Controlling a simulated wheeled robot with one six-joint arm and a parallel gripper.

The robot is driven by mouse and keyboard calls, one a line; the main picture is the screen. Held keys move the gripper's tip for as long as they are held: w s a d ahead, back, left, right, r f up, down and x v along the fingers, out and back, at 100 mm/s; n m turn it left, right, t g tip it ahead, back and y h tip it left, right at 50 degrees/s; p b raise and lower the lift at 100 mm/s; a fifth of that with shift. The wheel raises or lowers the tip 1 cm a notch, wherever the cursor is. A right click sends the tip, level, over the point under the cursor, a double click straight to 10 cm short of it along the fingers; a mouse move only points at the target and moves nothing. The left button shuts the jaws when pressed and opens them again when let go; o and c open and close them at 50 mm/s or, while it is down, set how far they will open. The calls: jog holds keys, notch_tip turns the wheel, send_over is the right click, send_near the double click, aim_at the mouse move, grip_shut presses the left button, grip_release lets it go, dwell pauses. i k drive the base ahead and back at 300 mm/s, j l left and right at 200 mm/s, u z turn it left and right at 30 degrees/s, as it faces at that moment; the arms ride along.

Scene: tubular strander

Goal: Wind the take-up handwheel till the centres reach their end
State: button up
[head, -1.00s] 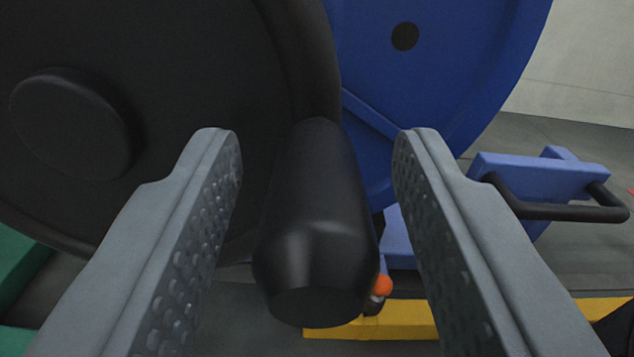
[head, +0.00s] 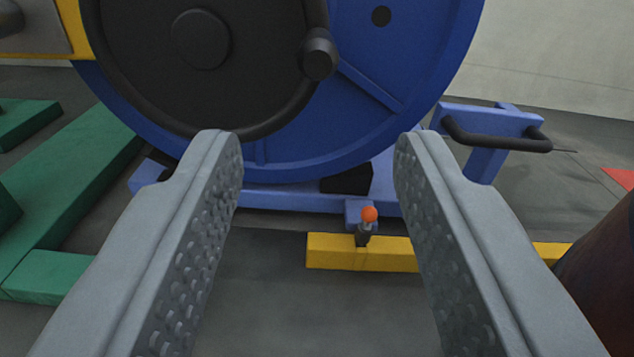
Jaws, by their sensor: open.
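The take-up handwheel (head: 255,75) is a black disc with a thick rim and a round hub (head: 201,39), at the upper left. Its black crank knob (head: 320,56) sticks out from the right side of the rim. Behind it stands a large blue reel flange (head: 410,85). My gripper (head: 318,150) is open and empty. Its two grey, studded fingers are below and in front of the wheel, apart from the knob, which lies beyond the fingertips and above them.
A blue frame with a black bar handle (head: 500,142) stands at right. An orange-tipped lever (head: 368,216) rises by a yellow floor beam (head: 335,252). Green beams (head: 75,200) lie at left. A dark rounded body (head: 605,265) is at the right edge. Grey floor is open below.

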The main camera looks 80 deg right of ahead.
aim_at(247, 69)
jog(key=k+j, duration=0.25)
jog(key=k, duration=0.15)
jog(key=k+j+z, duration=0.15)
jog(key=k, duration=0.25)
